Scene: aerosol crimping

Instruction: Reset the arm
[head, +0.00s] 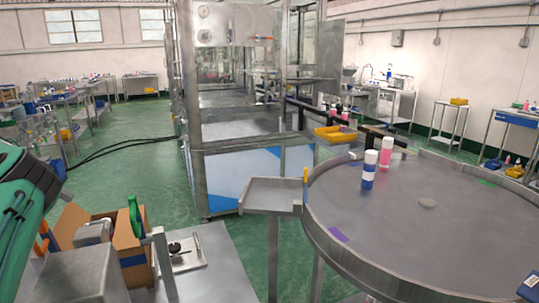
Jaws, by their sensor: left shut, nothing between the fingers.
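My left arm comes in at the left edge, a teal and black shape cut off by the picture. On that table stand a blue bottle with a white cap (368,172) and a pink bottle with a white cap (386,154), both upright. My right gripper is not in view.
A metal-framed machine (197,150) stands in the middle, with a small metal tray (270,194) between it and the round table. A low metal bench (215,258) is at the bottom. A yellow bin (335,135) lies behind. Green floor is open at left centre.

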